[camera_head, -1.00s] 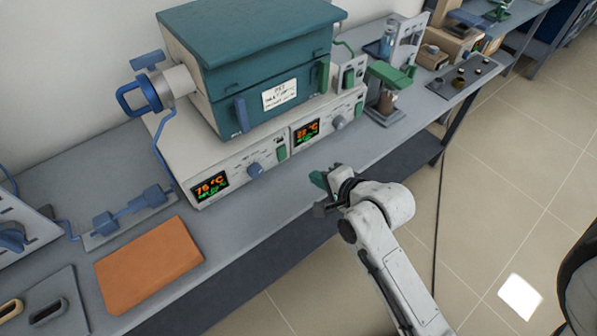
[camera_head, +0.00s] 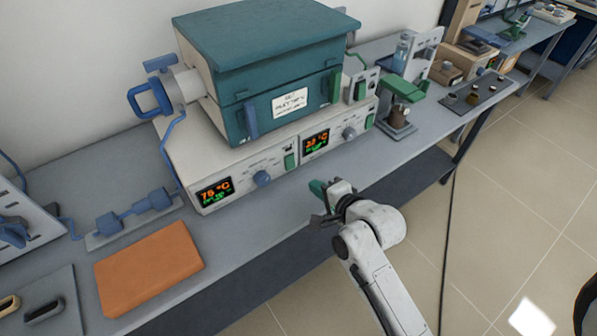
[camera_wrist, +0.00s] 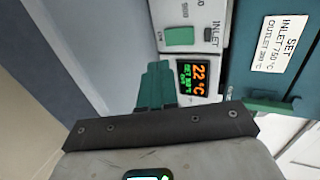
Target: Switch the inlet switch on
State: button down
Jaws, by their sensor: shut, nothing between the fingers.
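The inlet switch (camera_head: 290,161) is a green rocker on the furnace's pale front panel, right of the left display and its blue knob. In the wrist view a green switch (camera_wrist: 179,36) stands close to the word INLET, beside the 22 °C display. Whether it is on or off I cannot tell. My gripper (camera_head: 318,188) is shut and empty, in front of the panel, to the right of and below that switch in the head view. Its green fingertips (camera_wrist: 157,72) show in the wrist view below the switch in the picture, and do not appear to touch it.
The teal furnace (camera_head: 265,75) sits on the pale control base. A second green switch (camera_head: 370,121) is further right on the panel. The grey bench (camera_head: 240,240) is clear before the panel. An orange block (camera_head: 150,268) lies at the left, and a green-topped stand (camera_head: 401,90) at the right.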

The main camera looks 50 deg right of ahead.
aim_at(292, 168)
jog(key=x, duration=0.6)
jog(key=r+x, duration=0.1)
jog(key=x, duration=0.2)
jog(key=shift+w+r, duration=0.1)
jog(key=shift+w, duration=0.15)
jog(key=shift+w+d, duration=0.1)
jog(key=shift+w, duration=0.15)
jog(key=shift+r+p, duration=0.8)
jog(key=shift+p, duration=0.3)
